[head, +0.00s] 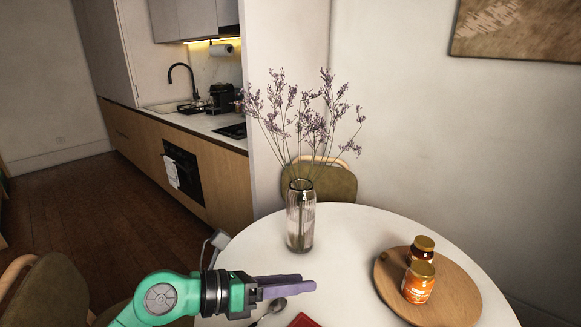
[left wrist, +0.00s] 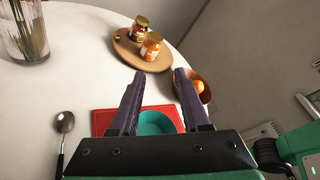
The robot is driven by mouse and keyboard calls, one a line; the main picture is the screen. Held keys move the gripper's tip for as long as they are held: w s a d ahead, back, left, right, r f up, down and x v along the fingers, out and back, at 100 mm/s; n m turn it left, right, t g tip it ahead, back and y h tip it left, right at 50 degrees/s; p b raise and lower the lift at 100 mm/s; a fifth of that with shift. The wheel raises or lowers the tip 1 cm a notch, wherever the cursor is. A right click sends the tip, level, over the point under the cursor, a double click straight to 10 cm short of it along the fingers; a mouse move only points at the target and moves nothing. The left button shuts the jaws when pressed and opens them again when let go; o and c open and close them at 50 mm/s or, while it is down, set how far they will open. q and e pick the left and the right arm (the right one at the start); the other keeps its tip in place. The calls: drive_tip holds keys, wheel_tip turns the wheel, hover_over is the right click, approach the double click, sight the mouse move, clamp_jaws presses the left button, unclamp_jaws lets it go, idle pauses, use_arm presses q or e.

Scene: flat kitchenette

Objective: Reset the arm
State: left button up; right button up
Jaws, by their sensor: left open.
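My left arm comes in from the lower left in the head view. Its left gripper (head: 300,286) is over the near part of the white round table (head: 350,235). In the left wrist view the two purple fingers of the left gripper (left wrist: 155,82) are apart with nothing between them. Beyond and below them lie a red mat (left wrist: 105,120) and a teal bowl or plate (left wrist: 155,122), partly hidden by the gripper. My right gripper is not in view.
A glass vase (head: 300,225) with dried flowers stands on the table. A wooden board (head: 450,300) holds two jars, one an orange jar (head: 418,284). A spoon (left wrist: 65,124) lies left of the mat. A brown bowl (left wrist: 205,92) with an orange item is at the right. A chair (head: 325,183) stands behind.

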use_arm(q)
drive_tip(key=w+a+r+n+t+h, duration=0.1)
drive_tip(key=w+a+r+n+t, duration=0.15)
drive_tip(key=r+n+t, duration=0.4)
drive_tip(key=w+a+r+n+t, duration=0.1)
drive_tip(key=a+r+n+t, duration=0.2)
drive_tip(key=r+n+t, duration=0.3)
drive_tip(key=w+a+f+n+y, duration=0.3)
drive_tip(key=a+f+n+y, duration=1.25)
drive_tip(key=n, duration=0.65)
drive_tip(key=s+a+f+n+g, duration=0.2)
drive_tip(key=s+f+n+g, duration=0.5)
drive_tip(key=s+f+g, duration=0.95)
drive_tip(key=s+f+t+h, duration=0.1)
drive_tip(key=s+f, duration=0.1)
drive_tip(key=f, duration=1.1)
drive_tip(key=s+f, duration=0.2)
drive_tip(key=f, duration=1.1)
drive_tip(key=s+a+f+g, duration=0.1)
drive_tip(key=s+a+f, duration=0.1)
drive_tip(key=s+f, duration=1.4)
drive_tip(key=shift+s+a+m, duration=0.25)
drive_tip(key=shift+s+m, duration=0.2)
drive_tip(key=shift+s, duration=0.3)
